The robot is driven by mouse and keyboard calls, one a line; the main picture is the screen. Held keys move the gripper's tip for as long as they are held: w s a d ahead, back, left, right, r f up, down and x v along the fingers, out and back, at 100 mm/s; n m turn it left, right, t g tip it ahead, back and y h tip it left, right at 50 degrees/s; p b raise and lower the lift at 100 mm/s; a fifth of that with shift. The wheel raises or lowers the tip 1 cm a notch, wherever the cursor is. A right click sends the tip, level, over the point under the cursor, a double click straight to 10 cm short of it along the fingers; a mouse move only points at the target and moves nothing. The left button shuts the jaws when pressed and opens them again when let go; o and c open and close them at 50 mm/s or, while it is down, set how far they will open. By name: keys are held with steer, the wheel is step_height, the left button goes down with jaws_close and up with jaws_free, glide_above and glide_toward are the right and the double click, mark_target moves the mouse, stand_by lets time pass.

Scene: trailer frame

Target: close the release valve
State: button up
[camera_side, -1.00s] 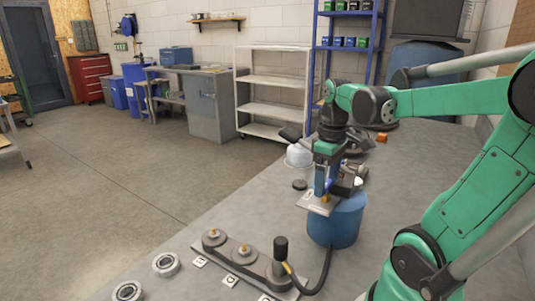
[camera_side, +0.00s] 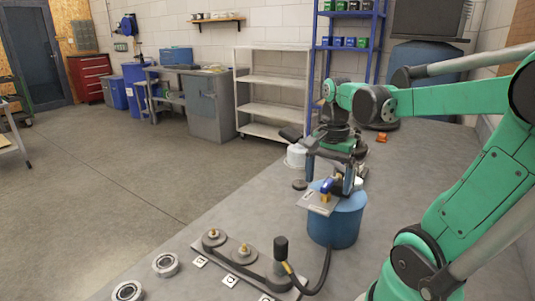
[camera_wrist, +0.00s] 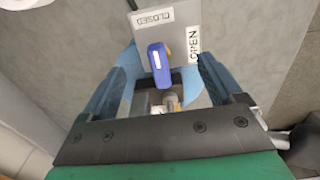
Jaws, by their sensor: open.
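The release valve has a blue handle (camera_side: 326,187) over a yellow stem, on a light metal plate (camera_side: 313,205) at the blue tank (camera_side: 346,222). In the wrist view the blue handle (camera_wrist: 159,64) stands on the plate (camera_wrist: 178,40), with a "CLOSED" label (camera_wrist: 153,18) at upper left and an "OPEN" label (camera_wrist: 193,41) at right. My gripper (camera_side: 329,181) is open above the tank, fingers spread either side of the handle. In the wrist view a gap shows between the gripper's fingers (camera_wrist: 165,70) and the handle.
A base plate (camera_side: 242,262) with several round fittings lies at the front, and a black hose (camera_side: 325,268) runs to the tank. Two metal rings (camera_side: 166,264) sit on the table at left. A white container (camera_side: 296,156) and a dark disc (camera_side: 300,185) are behind the tank.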

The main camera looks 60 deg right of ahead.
mark_target(281, 240)
step_height(281, 240, up, 5)
steer(key=shift+r, duration=0.2)
steer(key=w+a+f+n+t, duration=0.3)
steer(key=w+a+n, duration=0.1)
steer(key=a+n, duration=0.45)
steer(key=w+a+f+n+t, duration=0.35)
steer(key=a+n, duration=0.35)
steer(key=n, duration=0.3)
steer(key=s+g, duration=0.1)
steer(key=g, duration=0.1)
steer(key=s+d+g, duration=0.1)
steer(key=s+g, duration=0.1)
steer(key=s+f+g, duration=0.1)
steer(key=s+g, duration=0.1)
steer(key=shift+s+d+g, duration=0.15)
steer(key=shift+s+g, duration=0.1)
steer(key=shift+g, duration=0.1)
step_height(281, 240, down, 7)
steer(key=shift+r, duration=0.85)
steer(key=r, duration=0.5)
steer(key=shift+w+r, duration=0.2)
steer(key=shift+r, duration=0.15)
steer(key=w+d+r, duration=0.2)
steer(key=w, duration=0.5)
steer(key=w+d+r+m, duration=0.1)
steer(key=w+d+r, duration=0.1)
steer(key=w, duration=0.5)
steer(key=shift+w+r, duration=0.3)
steer(key=shift+r, duration=0.45)
